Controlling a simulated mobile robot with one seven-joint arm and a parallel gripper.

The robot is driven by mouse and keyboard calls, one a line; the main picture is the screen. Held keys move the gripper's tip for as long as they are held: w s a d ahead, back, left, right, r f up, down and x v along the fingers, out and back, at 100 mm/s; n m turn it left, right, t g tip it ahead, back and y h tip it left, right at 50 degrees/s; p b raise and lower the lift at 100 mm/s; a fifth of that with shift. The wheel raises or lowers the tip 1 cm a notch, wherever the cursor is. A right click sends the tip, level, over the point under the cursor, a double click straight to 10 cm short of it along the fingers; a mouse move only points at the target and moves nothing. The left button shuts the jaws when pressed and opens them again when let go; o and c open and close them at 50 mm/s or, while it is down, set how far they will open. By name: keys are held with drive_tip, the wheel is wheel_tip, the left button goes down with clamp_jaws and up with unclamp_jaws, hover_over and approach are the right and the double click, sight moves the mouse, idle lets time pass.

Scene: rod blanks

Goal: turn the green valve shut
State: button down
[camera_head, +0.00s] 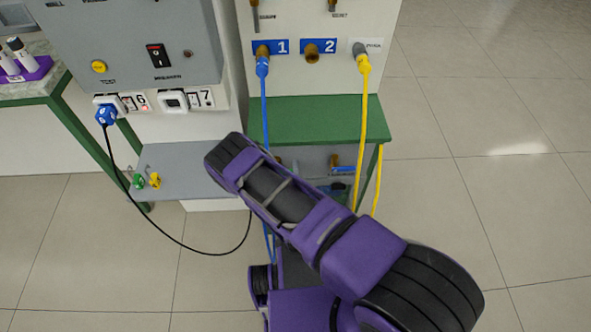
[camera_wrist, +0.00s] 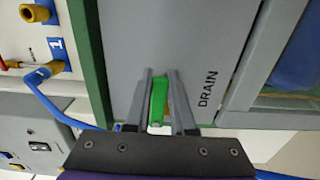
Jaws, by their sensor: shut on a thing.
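The green valve (camera_wrist: 158,100) shows in the wrist view as a bright green handle in front of a grey panel marked DRAIN. My gripper (camera_wrist: 160,74) has one finger on each side of the handle and is shut on it. A little brass colour shows beside the handle; the rest of the valve body is hidden. In the head view my own purple arm covers my gripper, and I cannot make out the held valve there.
A green bench (camera_head: 325,118) stands below outlets 1 and 2. A blue hose (camera_head: 264,100) and a yellow hose (camera_head: 362,130) hang beside my arm. A black cable (camera_head: 165,236) loops from a blue plug (camera_head: 106,115). Open floor lies to the right.

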idle(0.4)
drive_tip(key=c, duration=0.8)
unclamp_jaws()
drive_tip(key=shift+o, duration=0.2)
drive_tip(key=s, duration=1.7)
drive_tip(key=shift+s+a, duration=0.2)
drive_tip(key=shift+a, duration=0.1)
